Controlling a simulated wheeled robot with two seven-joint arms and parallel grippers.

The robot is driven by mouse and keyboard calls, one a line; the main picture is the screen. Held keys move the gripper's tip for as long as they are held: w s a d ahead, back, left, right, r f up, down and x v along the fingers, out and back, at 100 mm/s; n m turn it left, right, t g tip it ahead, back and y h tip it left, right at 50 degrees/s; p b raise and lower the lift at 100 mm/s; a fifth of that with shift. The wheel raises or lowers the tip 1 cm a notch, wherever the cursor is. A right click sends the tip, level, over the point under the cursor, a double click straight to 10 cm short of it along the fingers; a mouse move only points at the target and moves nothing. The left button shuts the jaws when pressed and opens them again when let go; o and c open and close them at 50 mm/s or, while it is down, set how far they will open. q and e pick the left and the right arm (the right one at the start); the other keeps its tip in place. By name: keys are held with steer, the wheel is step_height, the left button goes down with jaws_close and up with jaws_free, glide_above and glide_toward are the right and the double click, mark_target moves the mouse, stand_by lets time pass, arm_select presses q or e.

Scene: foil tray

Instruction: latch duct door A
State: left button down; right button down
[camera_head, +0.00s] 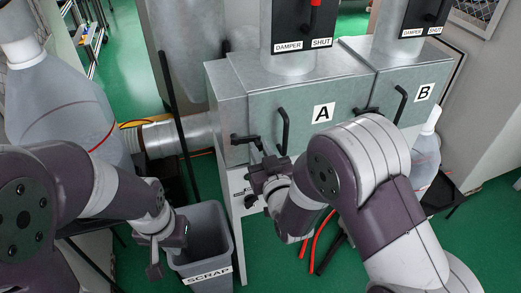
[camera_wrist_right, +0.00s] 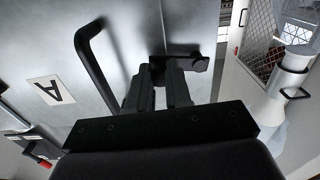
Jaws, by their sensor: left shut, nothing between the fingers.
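Duct door A (camera_head: 310,97) is a grey metal panel with an "A" label and a black bar handle (camera_head: 284,131). It looks flush with its frame. It also shows upside down in the right wrist view (camera_wrist_right: 115,25). A black latch (camera_head: 243,140) sits at the door's left edge, its lever roughly level. My right gripper (camera_head: 258,166) is just below the latch. In the right wrist view its fingers (camera_wrist_right: 160,88) stand apart, tips close to the latch (camera_wrist_right: 198,64); contact is unclear. My left gripper (camera_head: 155,262) is shut and empty, low beside the scrap bin.
The grey scrap bin (camera_head: 205,219) stands below door A, at the left. Door B (camera_head: 408,88) is to the right, with its own handle and latch. Damper panels (camera_head: 303,22) rise above the doors. Red and black hoses (camera_head: 318,236) lie on the green floor.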

steer(key=shift+r+n+b, duration=0.2)
steer(key=shift+n+b, duration=0.3)
steer(key=shift+n, duration=0.2)
steer(key=shift+r+n, duration=0.25)
steer(key=shift+n, duration=0.05)
steer(key=c, duration=1.1)
jaws_free()
steer(key=shift+o, duration=0.2)
steer(key=shift+s, duration=0.1)
steer(key=b+v, duration=0.2)
steer(key=v, duration=1)
steer(key=shift+s, duration=0.25)
